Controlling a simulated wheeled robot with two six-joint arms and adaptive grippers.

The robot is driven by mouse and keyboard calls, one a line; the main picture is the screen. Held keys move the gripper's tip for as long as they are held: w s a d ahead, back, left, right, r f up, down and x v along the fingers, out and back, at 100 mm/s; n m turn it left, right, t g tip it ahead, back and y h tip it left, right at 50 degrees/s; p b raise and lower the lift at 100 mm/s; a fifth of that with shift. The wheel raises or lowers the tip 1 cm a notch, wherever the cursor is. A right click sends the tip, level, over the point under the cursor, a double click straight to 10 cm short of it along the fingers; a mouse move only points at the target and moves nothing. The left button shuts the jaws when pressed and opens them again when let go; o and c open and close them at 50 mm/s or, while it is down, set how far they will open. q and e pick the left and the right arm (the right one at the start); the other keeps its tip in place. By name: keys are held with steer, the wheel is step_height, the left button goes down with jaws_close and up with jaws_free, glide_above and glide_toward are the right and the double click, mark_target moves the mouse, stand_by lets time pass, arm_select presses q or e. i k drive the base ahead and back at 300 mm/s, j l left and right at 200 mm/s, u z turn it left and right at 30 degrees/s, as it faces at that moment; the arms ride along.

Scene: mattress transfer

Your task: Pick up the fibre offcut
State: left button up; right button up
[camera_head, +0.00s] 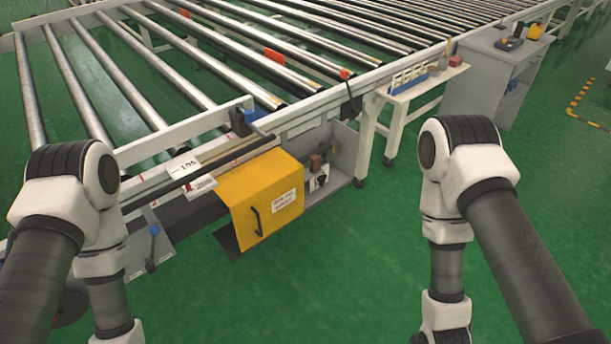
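I cannot make out a fibre offcut anywhere in the head view. Both of my arms reach down past the bottom edge of the picture, one on the left and one on the right. Both grippers are outside the frame, so their fingers and anything in them are hidden.
A roller conveyor (165,133) fills the back. A yellow cover (240,190) with a dark handle hangs on its front, beside an open grey compartment (342,150) holding small items. A white side table (430,82) and a grey cabinet (485,85) stand right. Green floor (330,270) is clear between my arms.

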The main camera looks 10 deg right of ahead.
mark_target(314, 160)
steer(key=i+l, duration=0.15)
steer(key=l, duration=0.2)
steer(key=i+l, duration=0.15)
steer(key=l, duration=0.2)
steer(key=i+l, duration=0.2)
steer(key=l, duration=0.2)
steer(key=i+l, duration=0.15)
steer(key=l, duration=0.2)
steer(key=i+l, duration=0.15)
steer(key=l, duration=0.2)
steer(key=i+l, duration=0.15)
steer(key=l, duration=0.2)
steer(key=i+l, duration=0.2)
steer(key=l, duration=0.15)
steer(key=i+l+u, duration=0.1)
steer(key=l, duration=0.25)
